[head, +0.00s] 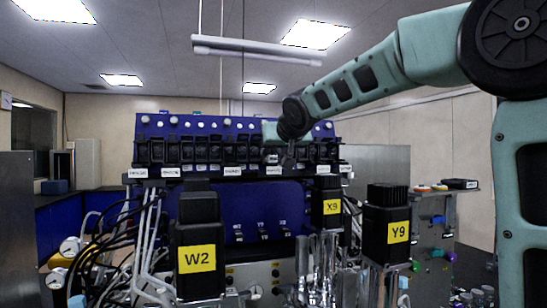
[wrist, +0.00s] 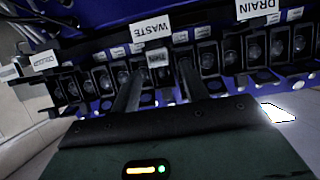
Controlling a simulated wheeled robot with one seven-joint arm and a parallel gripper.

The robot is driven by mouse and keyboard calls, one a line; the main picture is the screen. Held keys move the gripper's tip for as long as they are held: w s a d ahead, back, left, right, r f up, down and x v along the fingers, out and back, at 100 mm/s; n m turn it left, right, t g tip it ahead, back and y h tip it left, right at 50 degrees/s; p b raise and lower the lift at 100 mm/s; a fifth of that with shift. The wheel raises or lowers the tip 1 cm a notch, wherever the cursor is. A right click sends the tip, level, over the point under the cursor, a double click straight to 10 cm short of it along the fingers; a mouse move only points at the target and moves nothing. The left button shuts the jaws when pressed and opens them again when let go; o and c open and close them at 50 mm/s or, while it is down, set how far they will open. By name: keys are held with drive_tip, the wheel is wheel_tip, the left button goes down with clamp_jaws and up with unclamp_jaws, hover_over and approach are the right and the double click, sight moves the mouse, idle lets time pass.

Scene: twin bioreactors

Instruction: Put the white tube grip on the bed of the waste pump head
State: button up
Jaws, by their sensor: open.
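The pump row (head: 220,150) runs along the blue rack, with dark pump heads above white labels. The wrist view shows the row close up, with a white WASTE label (wrist: 151,29) above the part facing my gripper. My gripper (wrist: 160,66) is open, its two dark fingers pointing at the row on either side of a small pale tag (wrist: 158,58). I cannot tell whether this tag is the white tube grip or a label. In the head view my gripper (head: 288,160) is small and dark in front of the row. The waste pump head's bed is not clearly visible.
A DRAIN label (wrist: 258,8) is to the right in the wrist view. Below the row stand black motor units marked W2 (head: 197,259), X9 (head: 331,207) and Y9 (head: 398,232). Pale tubes (head: 150,235) hang at the left. A side bench (head: 432,195) is at right.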

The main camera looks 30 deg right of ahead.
drive_tip(key=b+v, duration=0.3)
drive_tip(key=v, duration=0.6)
drive_tip(key=shift+s+b, duration=0.3)
drive_tip(key=shift+b, duration=0.05)
drive_tip(key=shift+r, duration=0.1)
